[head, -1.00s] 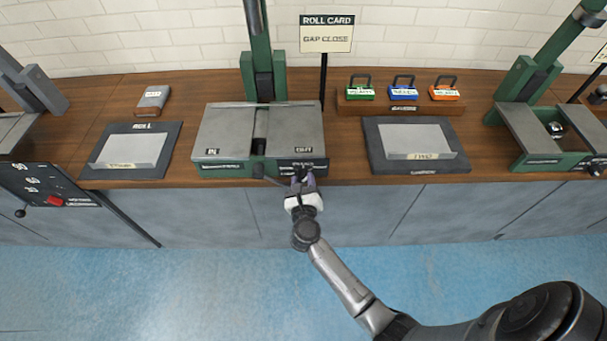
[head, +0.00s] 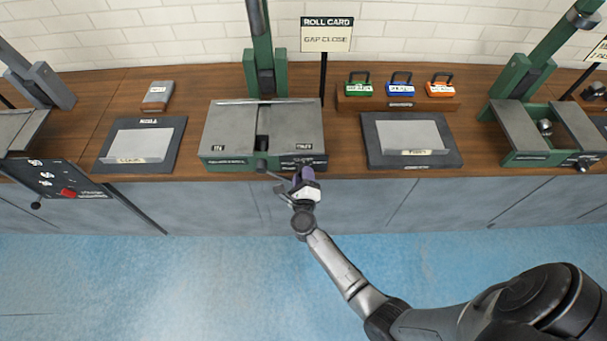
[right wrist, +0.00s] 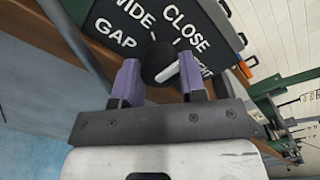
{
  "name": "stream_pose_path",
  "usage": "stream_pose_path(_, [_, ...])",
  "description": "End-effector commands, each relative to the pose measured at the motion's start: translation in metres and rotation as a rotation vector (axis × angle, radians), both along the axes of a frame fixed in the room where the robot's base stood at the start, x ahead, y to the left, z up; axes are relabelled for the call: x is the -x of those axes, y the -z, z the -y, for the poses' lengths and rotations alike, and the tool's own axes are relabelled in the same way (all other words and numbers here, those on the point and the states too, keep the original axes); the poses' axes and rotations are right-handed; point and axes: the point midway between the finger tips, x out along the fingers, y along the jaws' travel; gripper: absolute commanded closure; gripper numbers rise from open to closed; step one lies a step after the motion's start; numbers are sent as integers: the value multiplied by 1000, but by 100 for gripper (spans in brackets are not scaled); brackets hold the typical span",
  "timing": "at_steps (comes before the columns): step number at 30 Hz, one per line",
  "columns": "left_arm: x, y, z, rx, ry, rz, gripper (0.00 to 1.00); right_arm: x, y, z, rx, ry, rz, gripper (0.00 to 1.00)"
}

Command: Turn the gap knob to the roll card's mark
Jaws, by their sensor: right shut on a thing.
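The roll card (head: 327,35) stands on a post behind the bench and reads "GAP CLOSE". The green and grey roller machine (head: 225,130) is below it. My right gripper (head: 303,174) is at the machine's front right and hides the knob in the head view. In the right wrist view its purple fingers (right wrist: 162,80) are shut on the dark round gap knob (right wrist: 158,60). A white pointer bar on the knob slants up and right, toward the CLOSE side of the panel (right wrist: 205,25). The words WIDE, CLOSE, GAP and a partly hidden word surround it. My left gripper is out of view.
A crank handle (head: 262,166) sticks out just left of my right gripper. Grey trays (head: 110,160) (head: 375,158) lie on either side of the machine. A wooden rack (head: 352,102) holds green, blue and orange tagged blocks. The floor in front is clear.

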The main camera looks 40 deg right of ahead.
Motion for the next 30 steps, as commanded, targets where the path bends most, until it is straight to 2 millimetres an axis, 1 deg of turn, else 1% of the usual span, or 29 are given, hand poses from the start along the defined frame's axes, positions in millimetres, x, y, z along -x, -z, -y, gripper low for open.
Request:
stream_pose_path(13, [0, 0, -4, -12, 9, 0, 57, 0, 0, 0, 6, 0, -5, 85])
stream_pose_path(14, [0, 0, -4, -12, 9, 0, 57, 0, 0, 0, 6, 0, -5, 61])
stream_pose_path(21, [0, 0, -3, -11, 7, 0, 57, 0, 0, 0, 5, 0, -4, 38])
stream_pose_path(22, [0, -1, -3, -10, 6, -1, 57, 0, 0, 0, 5, 0, -4, 36])
stream_pose_path(30, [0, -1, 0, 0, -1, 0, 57, 1, 0, -1, 5, -1, -5, 36])
